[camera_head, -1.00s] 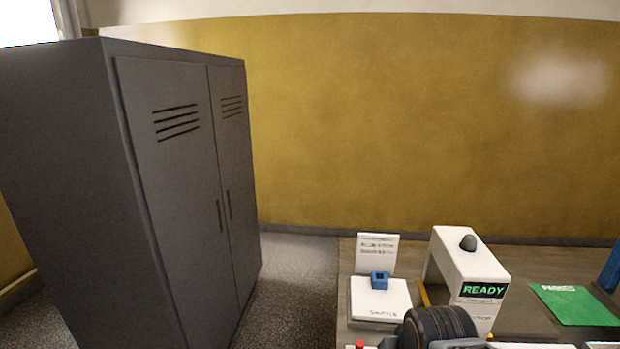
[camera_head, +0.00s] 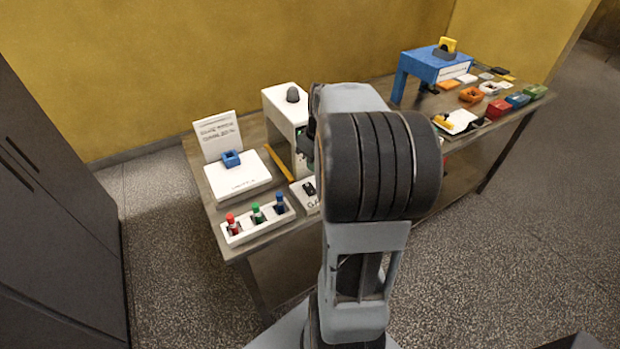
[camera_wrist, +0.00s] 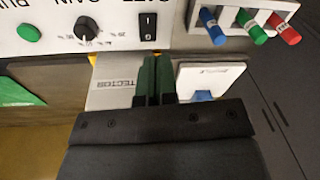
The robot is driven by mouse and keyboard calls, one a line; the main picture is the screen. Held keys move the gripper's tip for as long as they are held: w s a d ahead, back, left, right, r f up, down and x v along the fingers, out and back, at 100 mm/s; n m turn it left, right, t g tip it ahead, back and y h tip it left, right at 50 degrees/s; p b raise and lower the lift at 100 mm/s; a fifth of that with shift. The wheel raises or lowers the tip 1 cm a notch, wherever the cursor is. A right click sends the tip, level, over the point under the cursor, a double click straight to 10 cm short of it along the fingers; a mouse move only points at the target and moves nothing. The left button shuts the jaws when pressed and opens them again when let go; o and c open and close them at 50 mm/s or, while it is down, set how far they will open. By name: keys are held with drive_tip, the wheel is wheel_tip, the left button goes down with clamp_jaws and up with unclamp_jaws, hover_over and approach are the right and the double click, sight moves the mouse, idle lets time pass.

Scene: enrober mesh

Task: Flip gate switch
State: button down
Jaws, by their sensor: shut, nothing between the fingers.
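The gate switch (camera_wrist: 148,27) is a black rocker marked I and O on a white control panel (camera_wrist: 55,42), at the top of the wrist view. A black knob (camera_wrist: 87,29) and a green button (camera_wrist: 28,33) sit to its left. My gripper (camera_wrist: 155,60) has its green fingers shut together and empty, with the tips just below the switch in the picture. I cannot tell whether they touch it. In the head view a bit of the white panel (camera_head: 309,198) shows beside my arm, which hides my fingers and the rest of the panel.
A rack (camera_head: 262,227) of red, green and blue vials stands at the bench's near left, beside the panel. Behind are a white plate (camera_head: 236,181) with a blue block (camera_head: 231,158) and a white arch (camera_head: 285,100). A blue arch (camera_head: 432,65) stands far right.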

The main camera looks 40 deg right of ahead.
sight(307, 185)
drive_tip(key=w+d+r+n+y, duration=0.2)
drive_tip(key=d+r+n, duration=0.1)
drive_tip(key=n, duration=1.2)
drive_tip(key=shift+w+d+r, duration=0.35)
drive_tip(key=shift+w+d, duration=0.05)
drive_tip(key=shift+d, duration=0.4)
drive_tip(key=x, duration=0.4)
drive_tip(key=p+x, duration=0.1)
drive_tip(key=x, duration=0.8)
drive_tip(key=shift+w+d, duration=0.15)
drive_tip(key=shift+d, duration=0.2)
drive_tip(key=shift+f, duration=0.55)
